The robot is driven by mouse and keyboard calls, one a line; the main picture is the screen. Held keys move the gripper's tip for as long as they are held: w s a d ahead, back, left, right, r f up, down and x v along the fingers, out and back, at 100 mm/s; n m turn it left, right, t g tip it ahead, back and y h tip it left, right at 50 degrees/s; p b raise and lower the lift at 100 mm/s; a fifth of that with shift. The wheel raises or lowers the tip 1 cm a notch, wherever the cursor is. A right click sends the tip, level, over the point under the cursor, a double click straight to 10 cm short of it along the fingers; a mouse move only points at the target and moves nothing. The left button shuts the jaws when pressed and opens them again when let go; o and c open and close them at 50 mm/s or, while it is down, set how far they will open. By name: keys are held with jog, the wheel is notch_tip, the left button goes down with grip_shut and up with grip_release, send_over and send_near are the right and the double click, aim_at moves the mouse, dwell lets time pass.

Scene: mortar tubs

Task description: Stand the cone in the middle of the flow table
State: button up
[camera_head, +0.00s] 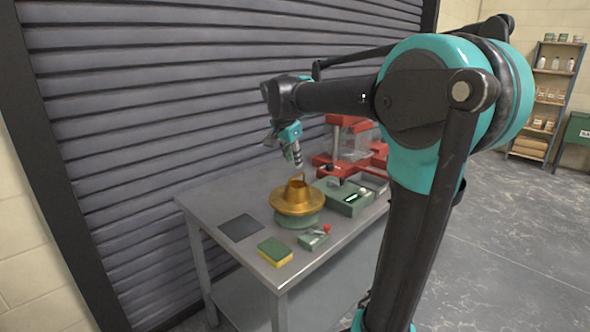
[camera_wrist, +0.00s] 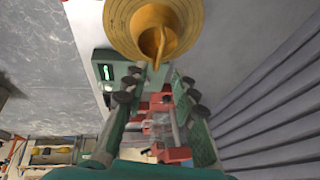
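The brass cone (camera_head: 297,190) stands upright on the round brass top of the flow table (camera_head: 284,204), and its handle rises above its rim. From the head view it looks about central on the disc. The cone also shows in the wrist view (camera_wrist: 158,38), on the disc (camera_wrist: 118,30) at the top of the picture. My gripper (camera_head: 297,160) is above the cone, apart from it. In the wrist view my gripper (camera_wrist: 157,84) has its two fingers spread with a gap between them, and nothing is held.
The flow table stands on a grey metal bench (camera_head: 205,200). A green and yellow sponge (camera_head: 275,252), a dark flat plate (camera_head: 241,228), a small green box with a red knob (camera_head: 314,240), a green control box (camera_head: 347,198) and a red machine (camera_head: 335,165) surround it. A slatted shutter (camera_head: 150,120) is behind.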

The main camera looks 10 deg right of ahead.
jog(key=v, duration=0.5)
jog(key=shift+w+f, duration=0.1)
jog(key=shift+c, duration=0.5)
dwell(1.6)
